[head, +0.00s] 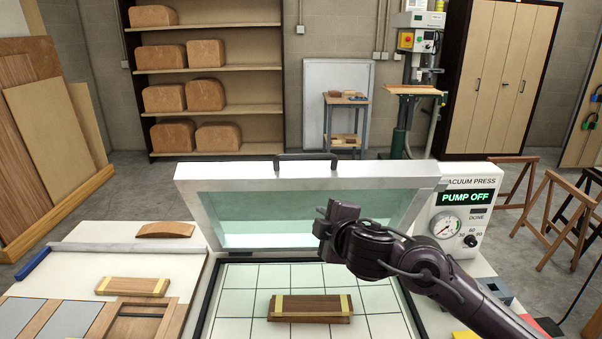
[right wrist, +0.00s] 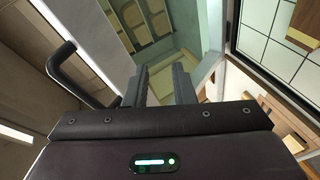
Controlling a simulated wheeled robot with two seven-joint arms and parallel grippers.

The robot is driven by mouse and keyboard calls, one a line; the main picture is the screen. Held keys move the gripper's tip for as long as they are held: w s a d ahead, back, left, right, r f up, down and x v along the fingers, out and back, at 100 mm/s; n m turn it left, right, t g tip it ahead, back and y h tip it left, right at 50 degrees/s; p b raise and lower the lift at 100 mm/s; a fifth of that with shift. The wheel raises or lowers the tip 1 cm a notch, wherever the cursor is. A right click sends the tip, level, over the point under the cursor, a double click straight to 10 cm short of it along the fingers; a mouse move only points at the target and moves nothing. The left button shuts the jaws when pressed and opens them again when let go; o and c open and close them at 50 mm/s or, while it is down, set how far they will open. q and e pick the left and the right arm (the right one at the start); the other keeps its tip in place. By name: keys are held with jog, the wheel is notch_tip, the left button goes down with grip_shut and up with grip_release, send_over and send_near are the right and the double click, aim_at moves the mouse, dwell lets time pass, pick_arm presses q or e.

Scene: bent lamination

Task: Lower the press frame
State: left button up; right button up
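The press frame (head: 300,172) stands raised and tilted up behind the press bed, a pale frame around a clear greenish sheet. Its dark handle (head: 305,158) is on the top edge; in the right wrist view the handle (right wrist: 72,78) is left of my fingers, not between them. My right gripper (head: 324,216) is in front of the sheet, below and slightly right of the handle. In the right wrist view its fingers (right wrist: 160,88) are apart with nothing between them. My left gripper is not in view. The press bed (head: 240,301) has a white gridded surface.
A taped wood stack (head: 311,307) lies on the bed. The vacuum press box (head: 463,207) at the right reads PUMP OFF. A curved wood piece (head: 165,230) and taped strips (head: 133,287) lie on the table at the left. Shelves and a cabinet stand behind.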

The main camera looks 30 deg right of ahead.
aim_at(306, 158)
notch_tip(306, 158, up, 12)
jog(key=w+n+t, duration=0.2)
jog(key=n, duration=0.2)
jog(key=shift+y, duration=0.4)
jog(key=p+x, duration=0.2)
jog(key=x, duration=0.4)
jog(key=shift+w+d, duration=0.1)
jog(key=shift+d, duration=0.1)
jog(key=shift+w+f, duration=0.3)
jog(key=shift+w, duration=0.35)
grip_shut()
